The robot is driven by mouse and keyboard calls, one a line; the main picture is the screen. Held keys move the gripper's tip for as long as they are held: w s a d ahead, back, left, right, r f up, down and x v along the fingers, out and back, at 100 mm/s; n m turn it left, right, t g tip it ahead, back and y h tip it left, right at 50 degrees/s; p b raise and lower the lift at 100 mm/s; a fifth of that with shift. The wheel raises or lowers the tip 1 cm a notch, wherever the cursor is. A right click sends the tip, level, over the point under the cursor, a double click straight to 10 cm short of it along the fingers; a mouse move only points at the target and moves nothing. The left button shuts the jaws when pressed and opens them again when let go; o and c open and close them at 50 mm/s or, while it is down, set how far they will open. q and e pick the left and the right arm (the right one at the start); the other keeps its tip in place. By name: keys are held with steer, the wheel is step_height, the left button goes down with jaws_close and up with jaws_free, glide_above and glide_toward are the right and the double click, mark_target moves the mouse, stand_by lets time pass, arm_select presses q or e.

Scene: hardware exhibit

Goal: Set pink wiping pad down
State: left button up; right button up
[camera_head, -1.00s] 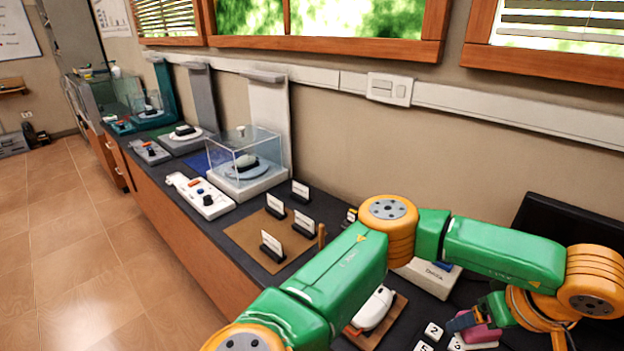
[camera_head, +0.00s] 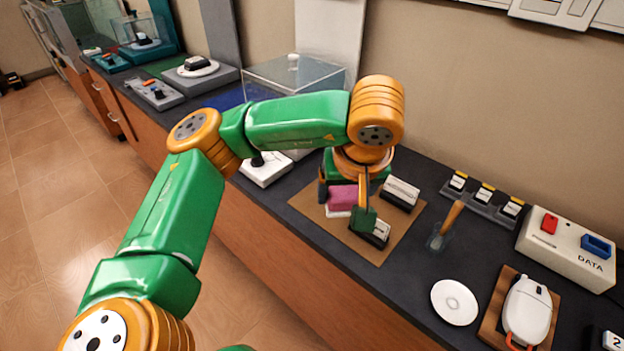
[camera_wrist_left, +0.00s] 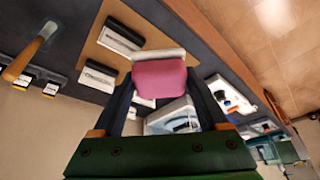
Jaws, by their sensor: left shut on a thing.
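The pink wiping pad (camera_head: 342,196) has a white layer along one side. It also shows in the left wrist view (camera_wrist_left: 159,78). My left gripper (camera_head: 344,204) is shut on the pad, with one finger on each side. It holds the pad over the brown mat (camera_head: 307,203), among the small card holders. I cannot tell whether the pad touches the mat. My right gripper is not in view.
Card holders (camera_head: 401,192) (camera_head: 370,232) stand on the mat near my left gripper. A clear display case (camera_head: 295,75) stands behind. To the right are a wooden-handled tool in a holder (camera_head: 446,226), a white dish (camera_head: 454,302) and a DATA box (camera_head: 566,250).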

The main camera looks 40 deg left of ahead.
arm_select(q)
steer(key=w+a+f, duration=0.2)
steer(key=a+f, duration=0.1)
steer(key=w+a+f+b, duration=0.1)
steer(key=w+a+f, duration=0.5)
steer(key=a, duration=0.1)
steer(key=shift+f, duration=0.1)
step_height(320, 180, down, 3)
steer(key=shift+a+r, duration=0.1)
steer(key=shift+a, duration=0.05)
steer(key=shift+f, duration=0.35)
steer(key=shift+w, duration=0.1)
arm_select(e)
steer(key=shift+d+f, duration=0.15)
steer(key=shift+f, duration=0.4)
arm_select(q)
steer(key=shift+f, duration=0.1)
steer(key=shift+f, duration=0.15)
steer(key=o, duration=1.2)
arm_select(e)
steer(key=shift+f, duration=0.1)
